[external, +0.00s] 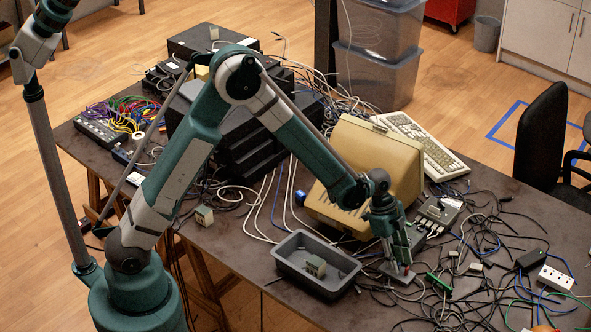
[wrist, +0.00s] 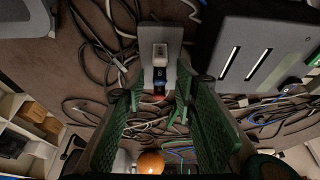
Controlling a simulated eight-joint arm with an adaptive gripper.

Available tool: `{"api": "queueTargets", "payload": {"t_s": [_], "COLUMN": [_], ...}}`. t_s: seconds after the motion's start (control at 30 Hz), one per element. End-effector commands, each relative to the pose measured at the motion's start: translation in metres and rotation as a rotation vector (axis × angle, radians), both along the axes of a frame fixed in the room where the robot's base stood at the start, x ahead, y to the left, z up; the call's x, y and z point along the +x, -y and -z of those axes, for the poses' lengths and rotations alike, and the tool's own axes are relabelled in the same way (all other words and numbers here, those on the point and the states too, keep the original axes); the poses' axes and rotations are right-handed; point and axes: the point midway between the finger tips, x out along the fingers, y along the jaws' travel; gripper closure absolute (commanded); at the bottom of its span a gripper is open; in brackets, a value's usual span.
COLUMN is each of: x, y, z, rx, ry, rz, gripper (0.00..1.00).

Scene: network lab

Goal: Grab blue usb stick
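My gripper (external: 397,262) points down at the table, right of the grey tray. In the wrist view, its green fingers (wrist: 161,92) stand apart, one on each side of a small stick (wrist: 160,74). The stick has a pale grey end and a dark, bluish body, and looks like the usb stick; its exact colour is hard to tell. It is on or just above a flat grey plate (wrist: 176,48). I see a gap between the stick and each finger. In the external view, my fingers mostly hide the stick, and the plate (external: 406,279) shows below them.
A beige monitor (external: 375,160) stands behind. A grey connector box (external: 438,211) is behind right. Loose cables and a green board (external: 440,283) clutter the right side.

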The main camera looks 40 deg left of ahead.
Motion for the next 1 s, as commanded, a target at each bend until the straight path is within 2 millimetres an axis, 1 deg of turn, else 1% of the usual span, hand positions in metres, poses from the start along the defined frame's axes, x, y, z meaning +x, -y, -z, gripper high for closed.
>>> {"api": "queueTargets", "payload": {"t_s": [0.03, 0.17, 0.7, 0.73, 0.8, 0.9, 0.93, 1.0], "x": [0.0000, 0.0002, -0.0003, -0.0003, -0.0003, -0.0004, -0.0003, -0.0002], "y": [0.0015, 0.0034, 0.0035, 0.0035, 0.0035, 0.0035, 0.0034, 0.0035], "z": [0.0038, 0.0079, 0.0084, 0.0084, 0.0085, 0.0085, 0.0085, 0.0084], "rx": [0.000, 0.000, 0.000, 0.000, 0.000, 0.000, 0.000, 0.000], "ry": [0.000, 0.000, -0.001, -0.001, -0.001, -0.001, -0.001, 0.000], "rz": [0.000, 0.000, 0.001, 0.001, 0.001, 0.001, 0.001, 0.001], "gripper": [0.71, 0.71, 0.71, 0.74, 0.83, 0.89, 0.94, 0.94]}}
